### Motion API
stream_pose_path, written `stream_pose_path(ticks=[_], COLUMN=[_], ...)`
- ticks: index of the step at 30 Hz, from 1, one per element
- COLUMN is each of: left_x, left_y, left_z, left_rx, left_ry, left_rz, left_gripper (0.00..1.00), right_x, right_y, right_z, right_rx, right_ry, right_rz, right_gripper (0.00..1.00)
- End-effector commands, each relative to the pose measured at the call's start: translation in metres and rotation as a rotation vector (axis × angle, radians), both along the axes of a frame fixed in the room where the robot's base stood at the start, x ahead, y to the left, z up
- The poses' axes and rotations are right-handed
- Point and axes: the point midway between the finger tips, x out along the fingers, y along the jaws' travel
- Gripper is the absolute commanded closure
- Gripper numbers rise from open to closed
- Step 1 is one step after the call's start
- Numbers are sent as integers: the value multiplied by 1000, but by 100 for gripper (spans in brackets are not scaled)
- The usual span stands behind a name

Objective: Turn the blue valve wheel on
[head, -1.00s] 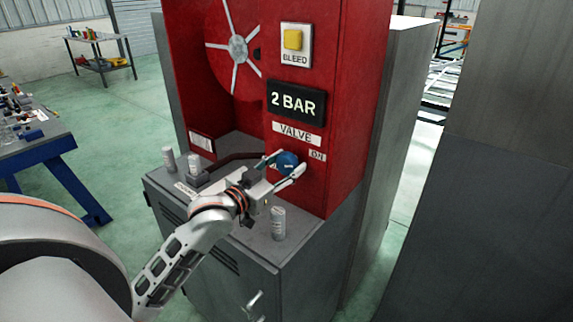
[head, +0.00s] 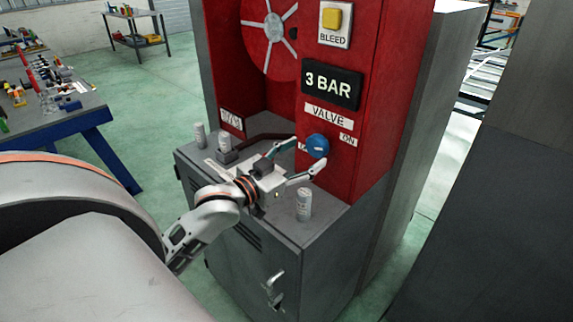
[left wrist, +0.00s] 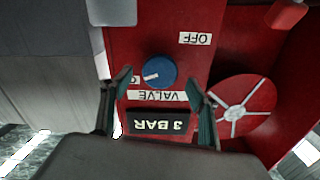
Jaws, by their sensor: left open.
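The blue valve wheel (head: 317,146) is on the red panel under the VALVE label (head: 327,115). In the left wrist view, upside down, the wheel (left wrist: 160,72) has a white mark pointing left toward the partly hidden ON label (left wrist: 136,80). The OFF label (left wrist: 195,38) is on another side of it. My left gripper (head: 308,154) is open and empty in front of the wheel, its fingers pointing at it. In the left wrist view the fingers (left wrist: 160,78) stand either side of the wheel, apart from it. The display (head: 330,87) reads 3 BAR. My right gripper is not seen.
A white can (head: 304,204) stands on the grey cabinet top (head: 320,221), close to my left gripper. More small cans (head: 200,135) stand at its left. A yellow BLEED button (head: 334,18) and a red hose reel (head: 270,35) are above. A blue-legged workbench (head: 60,122) is left.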

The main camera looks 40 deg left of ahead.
Motion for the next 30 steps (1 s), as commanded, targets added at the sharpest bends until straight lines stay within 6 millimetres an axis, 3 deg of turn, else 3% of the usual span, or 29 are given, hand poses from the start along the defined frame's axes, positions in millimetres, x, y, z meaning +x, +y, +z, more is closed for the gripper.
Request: stream_pose_path(ticks=[6, 12, 30], left_x=[-37, -59, -67], left_y=[3, 5, 5], left_z=[-1, -1, 0], left_rx=[0, -1, -2], left_ry=[3, 2, -1], left_rz=[0, 0, 0], left_gripper=[39, 39, 39], right_x=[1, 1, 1], right_y=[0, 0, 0], right_z=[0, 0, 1], right_rx=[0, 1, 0], right_ry=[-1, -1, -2], right_rz=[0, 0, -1], right_gripper=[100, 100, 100])
